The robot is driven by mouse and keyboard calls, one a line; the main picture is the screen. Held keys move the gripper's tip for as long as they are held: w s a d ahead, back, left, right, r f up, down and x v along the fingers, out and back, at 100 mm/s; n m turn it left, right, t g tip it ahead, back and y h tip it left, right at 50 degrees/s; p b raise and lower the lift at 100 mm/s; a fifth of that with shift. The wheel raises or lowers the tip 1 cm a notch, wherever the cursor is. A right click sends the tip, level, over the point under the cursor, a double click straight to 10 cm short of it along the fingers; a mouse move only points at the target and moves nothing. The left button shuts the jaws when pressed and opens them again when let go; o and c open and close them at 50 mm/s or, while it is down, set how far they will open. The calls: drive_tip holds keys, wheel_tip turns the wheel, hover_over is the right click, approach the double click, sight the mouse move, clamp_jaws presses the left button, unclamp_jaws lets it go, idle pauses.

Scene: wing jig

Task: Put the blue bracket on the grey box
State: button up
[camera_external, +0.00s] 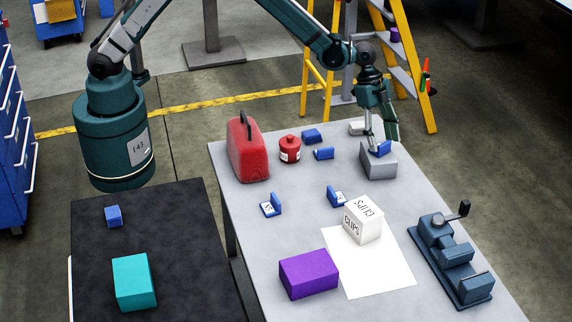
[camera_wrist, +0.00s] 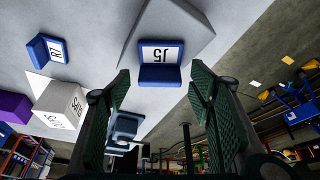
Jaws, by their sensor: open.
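A blue bracket (camera_external: 382,148) with a white label reading J5 sits on top of the grey box (camera_external: 379,168) near the far right of the table. My gripper (camera_external: 381,140) is above the box, close to the bracket. In the wrist view its two fingers (camera_wrist: 160,88) stand wide apart, with nothing held between them. The bracket shows just beyond the fingertips, and I see no finger touching it.
A red canister (camera_external: 247,150), a red pot (camera_external: 290,150), a white CLIPS box (camera_external: 363,222), a purple block (camera_external: 309,274) and a vise (camera_external: 452,258) also stand there. A ladder (camera_external: 408,62) stands behind.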

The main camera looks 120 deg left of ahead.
drive_tip(key=v, duration=1)
drive_tip(key=shift+r, duration=0.2)
drive_tip(key=shift+s, duration=0.15)
idle(0.5)
drive_tip(key=s+d+r+n+t+y, duration=0.1)
drive_tip(key=s+d+r+n, duration=0.1)
drive_tip(key=s+d+r, duration=1.9)
drive_tip(key=s+d+f+n, duration=0.1)
drive_tip(key=s+d, duration=0.2)
drive_tip(key=s, duration=0.6)
drive_tip(key=s+d+f+t, duration=0.1)
drive_tip(key=s+d, duration=0.3)
drive_tip(key=s, duration=0.6)
drive_tip(key=s+d+f+n+t, duration=0.1)
drive_tip(key=s+d, duration=0.2)
drive_tip(key=s, duration=0.7)
drive_tip(key=shift+d+n+y, duration=0.3)
drive_tip(key=shift+y, duration=0.1)
